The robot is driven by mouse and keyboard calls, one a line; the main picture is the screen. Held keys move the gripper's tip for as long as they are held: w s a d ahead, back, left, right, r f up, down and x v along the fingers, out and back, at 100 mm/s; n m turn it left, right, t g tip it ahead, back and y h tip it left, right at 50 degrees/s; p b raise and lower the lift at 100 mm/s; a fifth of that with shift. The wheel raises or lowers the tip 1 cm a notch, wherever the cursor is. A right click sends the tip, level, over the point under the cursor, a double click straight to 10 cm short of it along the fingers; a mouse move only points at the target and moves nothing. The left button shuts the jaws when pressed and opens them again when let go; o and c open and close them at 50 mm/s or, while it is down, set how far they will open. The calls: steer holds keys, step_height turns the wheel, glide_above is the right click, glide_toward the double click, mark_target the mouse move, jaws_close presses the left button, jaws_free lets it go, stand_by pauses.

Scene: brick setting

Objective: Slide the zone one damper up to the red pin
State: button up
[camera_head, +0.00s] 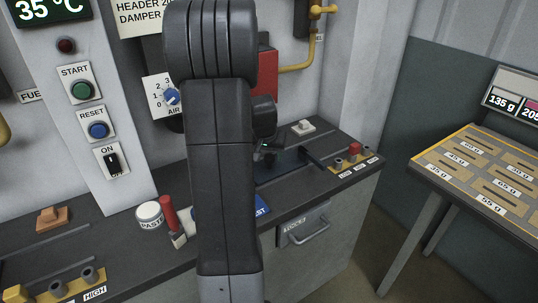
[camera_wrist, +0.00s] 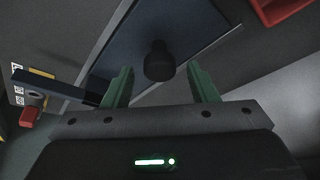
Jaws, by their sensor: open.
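In the wrist view a round black knob (camera_wrist: 158,62) stands on a dark blue sliding plate (camera_wrist: 205,22), which I take for the damper; no zone label is readable. My gripper (camera_wrist: 159,72) is open, its two green fingers on either side of the knob with gaps showing. A dark bar (camera_wrist: 52,86) reaches left from the plate towards the red pin (camera_wrist: 29,117), with a gap between them. In the head view the plate (camera_head: 282,166) lies on the dark bench top, and the red pin (camera_head: 354,148) stands to its right among grey pins. My arm hides the plate's left part.
More grey pins (camera_head: 58,288) and a yellow block are at the lower left. A white switch box (camera_head: 303,128) sits behind the plate. A side table (camera_head: 440,178) stands at right.

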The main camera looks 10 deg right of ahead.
steer(key=shift+w+d+f, duration=0.1)
steer(key=shift+w+f, duration=0.05)
steer(key=shift+f, duration=0.2)
steer(key=shift+c, duration=0.4)
jaws_close()
steer(key=p, duration=0.2)
glide_above(300, 156)
steer(key=shift+w, duration=0.15)
steer(key=shift+o, duration=0.4)
jaws_free()
steer(key=shift+r, duration=0.1)
